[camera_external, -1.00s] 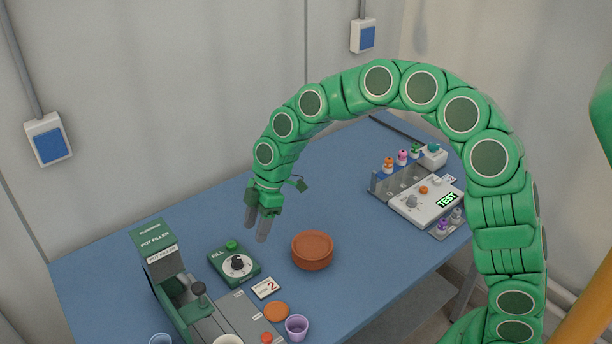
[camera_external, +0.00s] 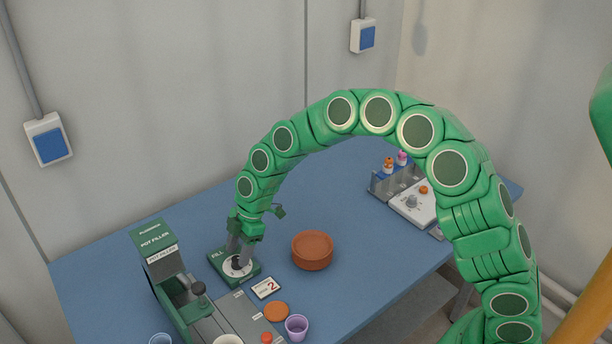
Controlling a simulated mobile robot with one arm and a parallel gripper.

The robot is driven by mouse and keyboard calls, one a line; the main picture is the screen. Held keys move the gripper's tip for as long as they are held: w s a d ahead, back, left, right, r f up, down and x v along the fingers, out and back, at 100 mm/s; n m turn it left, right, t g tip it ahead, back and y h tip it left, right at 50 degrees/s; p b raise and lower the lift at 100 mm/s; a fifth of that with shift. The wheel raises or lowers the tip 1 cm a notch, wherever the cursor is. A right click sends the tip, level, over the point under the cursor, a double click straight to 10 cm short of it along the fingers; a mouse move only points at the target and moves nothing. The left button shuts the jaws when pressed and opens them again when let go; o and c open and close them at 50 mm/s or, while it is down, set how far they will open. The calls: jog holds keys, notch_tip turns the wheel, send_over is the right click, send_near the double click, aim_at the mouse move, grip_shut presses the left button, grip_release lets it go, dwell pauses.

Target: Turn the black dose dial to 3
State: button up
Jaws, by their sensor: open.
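The black dose dial (camera_external: 238,263) sits on a round white scale on the green FILL box (camera_external: 255,279), on the blue table. My gripper (camera_external: 239,258) is open and points down at the dial, with its grey fingertips right at the knob, seemingly one on each side. I cannot tell whether the fingers touch it. The fingers and wrist hide part of the box, including its green button. The dial's pointer setting is too small and covered to read. A small card showing the number 2 (camera_external: 267,288) lies beside the box.
The green pot filler (camera_external: 158,265) stands left of the dial box. A terracotta pot (camera_external: 312,251) is to its right. An orange disc (camera_external: 277,312) and a purple cup (camera_external: 297,326) are in front. The grey-white test device (camera_external: 412,203) is at the back right, partly behind my arm.

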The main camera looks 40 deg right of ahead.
jog(key=shift+a+f, duration=0.25)
jog(key=shift+f, duration=0.4)
grip_shut()
